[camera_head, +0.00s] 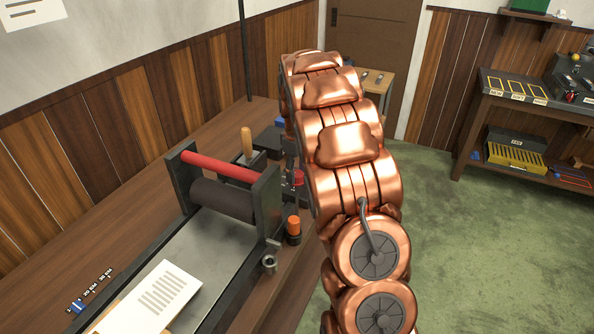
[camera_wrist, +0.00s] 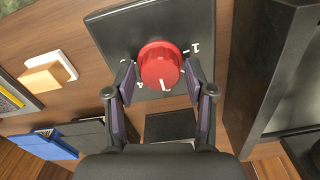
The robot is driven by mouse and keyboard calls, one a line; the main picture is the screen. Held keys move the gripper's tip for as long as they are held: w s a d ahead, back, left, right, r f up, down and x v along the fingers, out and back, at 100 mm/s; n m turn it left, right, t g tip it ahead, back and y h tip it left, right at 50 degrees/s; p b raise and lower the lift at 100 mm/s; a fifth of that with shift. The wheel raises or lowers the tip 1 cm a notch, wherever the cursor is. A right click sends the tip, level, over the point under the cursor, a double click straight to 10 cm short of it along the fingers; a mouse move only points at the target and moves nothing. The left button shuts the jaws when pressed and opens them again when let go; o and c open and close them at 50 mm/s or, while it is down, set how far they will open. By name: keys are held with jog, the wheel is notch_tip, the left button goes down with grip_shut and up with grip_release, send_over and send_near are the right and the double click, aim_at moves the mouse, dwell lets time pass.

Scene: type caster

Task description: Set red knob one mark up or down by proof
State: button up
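The red knob (camera_wrist: 158,64) sits on a dark square plate (camera_wrist: 112,32) in the wrist view. Its white pointer line faces the lower edge of that picture. A "1" shows on the plate at the knob's right and a "4" at its lower left; other marks are hidden. My gripper (camera_wrist: 160,74) is open, with one finger on each side of the knob and a small gap seemingly at each side. In the head view the red knob (camera_head: 298,178) shows beside my arm, which hides most of the gripper. A printed proof sheet (camera_head: 155,299) lies on the press bed; its text is unreadable.
The proof press with its dark roller (camera_head: 222,198) and red bar (camera_head: 217,167) stands left of the knob. An orange-capped item (camera_head: 293,228) and a wooden handle (camera_head: 247,142) are close by. A shelf bench (camera_head: 520,105) stands at right; green floor between is clear.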

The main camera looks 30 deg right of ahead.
jog(key=c, duration=0.8)
jog(key=shift+m, duration=0.4)
jog(key=m+b, duration=0.2)
jog(key=m, duration=0.1)
jog(key=shift+f, duration=0.1)
jog(key=m+b, duration=0.2)
jog(key=m, duration=0.4)
jog(key=o, duration=1.2)
jog(key=shift+c, duration=0.2)
